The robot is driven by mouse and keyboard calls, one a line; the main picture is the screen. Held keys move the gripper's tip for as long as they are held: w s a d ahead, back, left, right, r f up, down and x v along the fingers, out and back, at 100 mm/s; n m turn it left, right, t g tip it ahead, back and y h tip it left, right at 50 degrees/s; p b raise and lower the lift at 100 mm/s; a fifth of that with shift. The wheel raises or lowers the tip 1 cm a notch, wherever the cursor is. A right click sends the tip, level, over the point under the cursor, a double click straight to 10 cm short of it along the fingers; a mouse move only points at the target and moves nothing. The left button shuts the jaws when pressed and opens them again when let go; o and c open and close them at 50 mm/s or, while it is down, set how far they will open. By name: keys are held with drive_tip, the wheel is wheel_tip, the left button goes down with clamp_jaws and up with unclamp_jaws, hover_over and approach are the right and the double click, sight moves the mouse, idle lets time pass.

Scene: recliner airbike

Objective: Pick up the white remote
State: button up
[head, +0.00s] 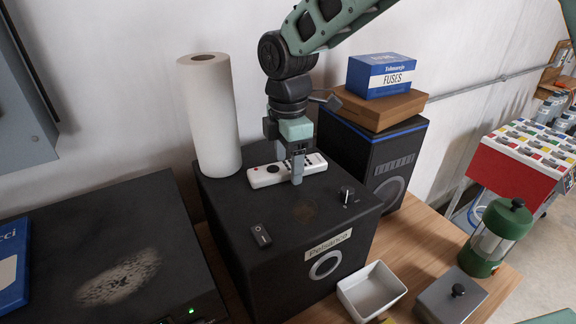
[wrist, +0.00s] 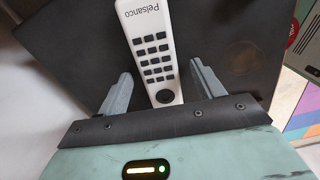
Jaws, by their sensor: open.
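The white remote (head: 264,176) lies flat on top of a black box (head: 228,212) in the head view. In the wrist view the remote (wrist: 148,40) shows its dark buttons and the name Pelsanco, and its near end lies between the fingers. My gripper (head: 297,172) points down over the remote and hides part of it. In the wrist view my gripper (wrist: 160,82) is open, with one finger on each side of the remote and a visible gap to each. I cannot tell how far down the fingertips reach beside it.
A paper towel roll (head: 210,115) stands behind the remote at left. A second black box (head: 375,150) at right carries a brown box (head: 380,108) and a blue fuses box (head: 382,75). A small switch (head: 261,237) and a knob (head: 346,194) sit near the remote.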

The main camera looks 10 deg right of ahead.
drive_tip(key=c, duration=1.1)
drive_tip(key=shift+r, duration=0.1)
